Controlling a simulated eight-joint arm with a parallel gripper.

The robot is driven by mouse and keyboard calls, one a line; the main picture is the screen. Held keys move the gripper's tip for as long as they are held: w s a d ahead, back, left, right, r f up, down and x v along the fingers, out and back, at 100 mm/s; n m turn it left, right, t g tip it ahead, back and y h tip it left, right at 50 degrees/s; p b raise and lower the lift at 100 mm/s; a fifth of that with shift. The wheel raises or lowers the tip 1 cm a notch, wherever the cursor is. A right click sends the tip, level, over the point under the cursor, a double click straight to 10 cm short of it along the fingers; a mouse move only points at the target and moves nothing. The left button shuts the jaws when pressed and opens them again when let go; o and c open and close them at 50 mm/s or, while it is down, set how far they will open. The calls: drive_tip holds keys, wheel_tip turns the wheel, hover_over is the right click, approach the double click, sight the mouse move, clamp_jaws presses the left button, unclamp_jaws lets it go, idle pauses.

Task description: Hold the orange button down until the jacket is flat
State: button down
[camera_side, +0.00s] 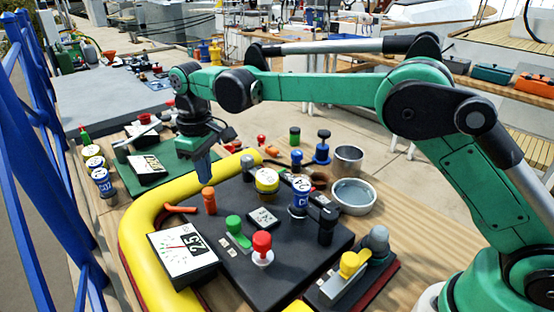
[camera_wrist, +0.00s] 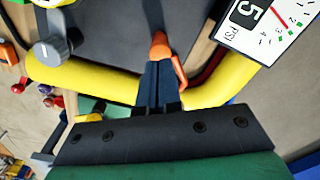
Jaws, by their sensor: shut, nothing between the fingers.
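The orange button (camera_side: 209,201) is a small upright cylinder on the dark plate, inside the bend of the yellow jacket tube (camera_side: 140,222). The jacket looks rounded and full, curving around the plate's left and back sides. My gripper (camera_side: 206,181) is shut and empty, pointing down with its tips right at the top of the button. In the wrist view the button (camera_wrist: 160,44) shows just beyond the fingertips (camera_wrist: 158,66). I cannot tell whether they touch or whether the button is pressed. An orange lever (camera_side: 180,209) lies left of the button.
A white-faced gauge (camera_side: 185,255) marked PSI stands at the plate's front left. Green (camera_side: 234,225) and red (camera_side: 262,243) knobs stand to the right of the button. A blue-and-white canister (camera_side: 300,197) and a steel bowl (camera_side: 353,196) are farther right.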

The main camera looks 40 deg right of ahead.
drive_tip(key=shift+f, duration=0.1)
drive_tip(key=shift+f, duration=1.2)
idle(2.6)
drive_tip(key=shift+r, duration=3.35)
